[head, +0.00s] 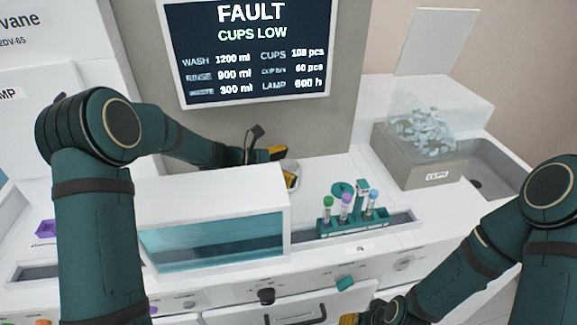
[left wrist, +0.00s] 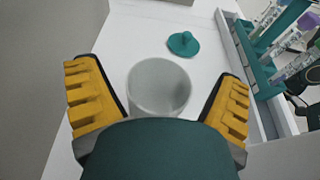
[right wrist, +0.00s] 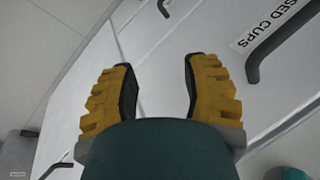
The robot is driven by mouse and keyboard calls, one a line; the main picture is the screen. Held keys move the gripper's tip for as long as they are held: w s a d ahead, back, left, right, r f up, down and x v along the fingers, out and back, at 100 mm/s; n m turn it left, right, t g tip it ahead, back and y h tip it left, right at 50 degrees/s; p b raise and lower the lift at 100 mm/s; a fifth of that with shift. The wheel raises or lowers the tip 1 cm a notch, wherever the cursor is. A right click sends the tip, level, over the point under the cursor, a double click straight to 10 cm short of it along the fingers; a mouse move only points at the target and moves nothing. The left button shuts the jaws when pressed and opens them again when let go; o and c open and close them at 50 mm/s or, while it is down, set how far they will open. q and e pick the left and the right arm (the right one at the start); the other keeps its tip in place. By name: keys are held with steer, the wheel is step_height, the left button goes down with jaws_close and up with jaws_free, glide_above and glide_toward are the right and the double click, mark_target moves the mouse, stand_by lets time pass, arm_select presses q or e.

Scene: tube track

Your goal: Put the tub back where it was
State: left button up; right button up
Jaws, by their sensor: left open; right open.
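A white round tub (left wrist: 160,88) stands upright on the white deck, seen from above in the left wrist view. It also shows in the head view (head: 291,168), partly hidden by my left gripper. My left gripper (left wrist: 158,95) is open, with one yellow finger on each side of the tub and visible gaps to its wall. In the head view my left gripper (head: 284,167) is below the screen, behind the white box with the clear front. My right gripper (right wrist: 160,85) is open and empty in front of the cabinet's drawers.
A teal knobbed disc (left wrist: 183,43) lies on the deck near the tub. A green rack (head: 352,224) with several capped tubes stands in front of it. The glazed white box (head: 212,220) stands front left of the tub.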

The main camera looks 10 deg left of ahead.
arm_select(q)
steer(key=p+v, duration=0.1)
steer(key=v, duration=1.1)
steer(key=shift+p, duration=0.4)
steer(key=shift+w+r, duration=0.1)
